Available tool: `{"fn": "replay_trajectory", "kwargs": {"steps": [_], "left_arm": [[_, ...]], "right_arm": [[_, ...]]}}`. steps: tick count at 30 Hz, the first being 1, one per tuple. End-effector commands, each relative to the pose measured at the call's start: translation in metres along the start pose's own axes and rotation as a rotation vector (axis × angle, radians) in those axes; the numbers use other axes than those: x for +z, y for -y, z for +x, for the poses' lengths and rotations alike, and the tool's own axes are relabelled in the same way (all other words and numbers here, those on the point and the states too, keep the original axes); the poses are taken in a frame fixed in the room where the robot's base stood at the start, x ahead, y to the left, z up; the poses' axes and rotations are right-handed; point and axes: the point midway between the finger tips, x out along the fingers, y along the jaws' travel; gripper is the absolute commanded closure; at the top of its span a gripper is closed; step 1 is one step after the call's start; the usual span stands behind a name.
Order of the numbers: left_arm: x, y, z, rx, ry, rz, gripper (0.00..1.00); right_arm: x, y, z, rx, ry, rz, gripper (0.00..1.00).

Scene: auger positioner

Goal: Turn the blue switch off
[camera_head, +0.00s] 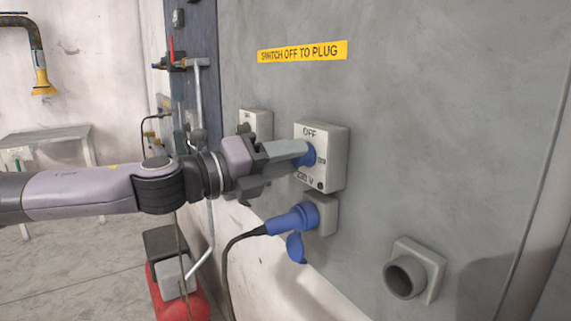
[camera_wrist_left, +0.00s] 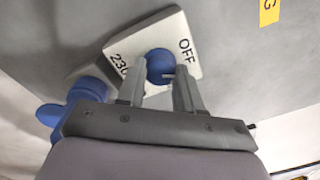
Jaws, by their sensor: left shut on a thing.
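The blue switch (camera_head: 309,154) is a round knob on a light grey box (camera_head: 334,161) marked OFF at the top and 230 V at the bottom, mounted on the grey wall. It also shows in the left wrist view (camera_wrist_left: 160,65), between my fingertips. My left gripper (camera_head: 302,153) reaches in from the left and is shut on the knob; it also shows in the wrist view (camera_wrist_left: 160,85). The fingers hide part of the knob in the head view. My right gripper is not in view.
A blue plug (camera_head: 291,220) with a black cable sits in a socket box (camera_head: 324,214) just below the switch. A grey round port (camera_head: 410,275) sticks out at the lower right. A second grey box (camera_head: 256,122) is behind my gripper. A yellow label (camera_head: 302,51) is above.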

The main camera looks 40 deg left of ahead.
Motion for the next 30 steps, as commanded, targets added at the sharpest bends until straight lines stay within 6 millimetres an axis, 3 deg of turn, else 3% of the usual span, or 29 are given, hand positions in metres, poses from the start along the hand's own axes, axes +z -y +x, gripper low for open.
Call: {"fn": "replay_trajectory", "kwargs": {"steps": [15, 30], "left_arm": [[-0.0007, -0.0006, 0.0000, 0.002, 0.013, -0.375, 0.95], [-0.0003, -0.0002, 0.0001, 0.002, 0.016, -0.468, 0.95]], "right_arm": [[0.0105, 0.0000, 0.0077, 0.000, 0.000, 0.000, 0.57], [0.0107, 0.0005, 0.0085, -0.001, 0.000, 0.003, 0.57]]}}
